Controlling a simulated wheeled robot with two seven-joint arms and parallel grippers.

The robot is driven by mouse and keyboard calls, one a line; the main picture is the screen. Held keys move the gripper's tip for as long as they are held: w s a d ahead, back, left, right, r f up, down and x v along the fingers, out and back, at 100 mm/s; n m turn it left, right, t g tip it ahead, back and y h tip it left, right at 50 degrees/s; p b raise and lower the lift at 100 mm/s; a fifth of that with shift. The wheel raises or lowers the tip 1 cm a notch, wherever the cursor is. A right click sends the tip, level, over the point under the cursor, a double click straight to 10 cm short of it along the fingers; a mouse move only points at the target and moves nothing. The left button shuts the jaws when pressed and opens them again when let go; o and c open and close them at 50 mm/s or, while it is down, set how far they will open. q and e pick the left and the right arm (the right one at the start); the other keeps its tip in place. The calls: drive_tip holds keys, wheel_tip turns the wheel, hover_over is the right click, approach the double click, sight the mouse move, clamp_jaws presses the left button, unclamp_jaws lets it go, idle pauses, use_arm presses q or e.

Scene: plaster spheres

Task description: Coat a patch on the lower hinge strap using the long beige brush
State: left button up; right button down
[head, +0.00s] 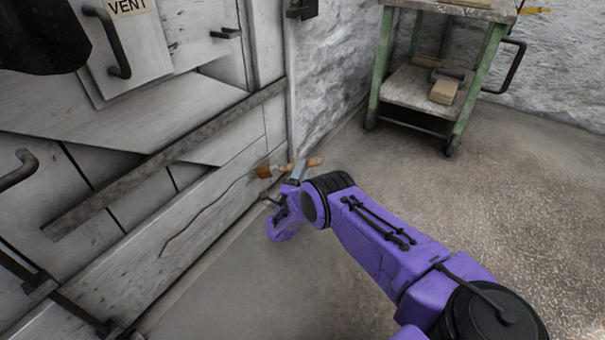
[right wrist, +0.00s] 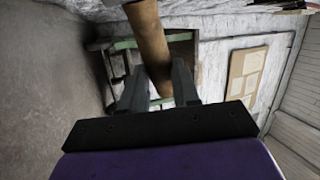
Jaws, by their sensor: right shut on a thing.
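The long beige brush (head: 313,162) is held in my right gripper (head: 293,184); its orange-brown end (head: 263,172) points left toward the pale door panels. In the right wrist view its tan handle (right wrist: 150,38) stands between the two dark fingers (right wrist: 158,88), which are shut on it. The hinge strap (head: 165,155) is a long dark grey bar running diagonally across the panels. The brush appears below and right of it in the picture, apart from it. Whether the brush end touches the panel below is unclear. My left gripper does not show.
A dark handle (head: 116,48) and a VENT label (head: 127,7) are on the upper door. Another handle (head: 20,170) sticks out at the left. A green-framed cart (head: 478,85) holding a wooden block (head: 443,91) stands at the back right. The floor (head: 500,200) is open.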

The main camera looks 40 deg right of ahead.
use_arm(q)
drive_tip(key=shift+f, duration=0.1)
use_arm(e)
drive_tip(key=shift+d, duration=0.1)
use_arm(q)
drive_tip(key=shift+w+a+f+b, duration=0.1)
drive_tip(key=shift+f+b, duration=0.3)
drive_tip(key=shift+b, duration=0.1)
use_arm(e)
drive_tip(key=shift+w+d+f, duration=0.15)
drive_tip(key=shift+w+d, duration=0.05)
drive_tip(key=shift+d, duration=0.55)
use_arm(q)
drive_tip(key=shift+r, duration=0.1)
use_arm(e)
drive_tip(key=shift+w+f, duration=0.15)
